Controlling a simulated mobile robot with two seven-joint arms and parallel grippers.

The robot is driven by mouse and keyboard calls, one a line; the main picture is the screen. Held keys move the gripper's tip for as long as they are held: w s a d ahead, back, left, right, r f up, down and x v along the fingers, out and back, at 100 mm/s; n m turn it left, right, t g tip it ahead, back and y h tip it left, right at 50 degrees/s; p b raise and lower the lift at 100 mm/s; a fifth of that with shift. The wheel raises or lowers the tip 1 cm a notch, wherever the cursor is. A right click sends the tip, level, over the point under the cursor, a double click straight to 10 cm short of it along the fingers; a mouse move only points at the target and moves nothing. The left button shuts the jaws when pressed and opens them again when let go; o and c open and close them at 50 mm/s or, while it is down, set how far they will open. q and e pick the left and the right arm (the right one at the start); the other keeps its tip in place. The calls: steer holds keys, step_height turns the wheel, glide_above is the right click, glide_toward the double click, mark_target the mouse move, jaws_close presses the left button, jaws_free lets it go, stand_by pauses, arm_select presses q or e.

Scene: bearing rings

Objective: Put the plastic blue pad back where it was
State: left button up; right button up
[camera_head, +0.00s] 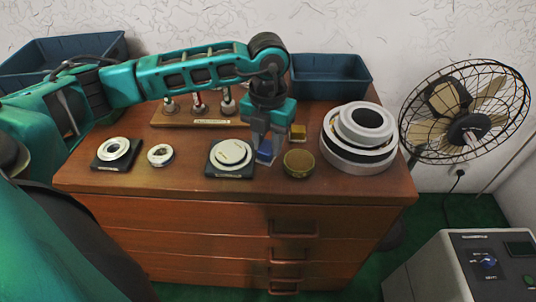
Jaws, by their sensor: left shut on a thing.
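The blue pad (264,155) is a small blue block near the middle of the cabinet top in the head view. My left gripper (266,143) points down and is shut on the blue pad. Its fingers hide part of the pad. I cannot tell whether the pad touches the cabinet top. A black square base with a white ring (231,155) is just left of the gripper. A round brownish-gold piece (299,163) is just right, and a small yellow block (298,132) is behind it. My right gripper is not in view.
The wooden cabinet (220,205) also bears stacked white rings (358,155) at right, another ring on a black base (115,152), and a loose ring (160,155). A wooden stand (205,121) is behind. Blue bins (330,78) line the back. A fan (465,112) stands right.

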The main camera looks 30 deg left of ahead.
mark_target(268, 155)
arm_select(q)
step_height(268, 155, down, 4)
steer(key=shift+f, duration=0.1)
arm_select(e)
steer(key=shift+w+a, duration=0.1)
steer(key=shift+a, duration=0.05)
arm_select(q)
steer(key=shift+f, duration=0.2)
steer(key=o, duration=0.7)
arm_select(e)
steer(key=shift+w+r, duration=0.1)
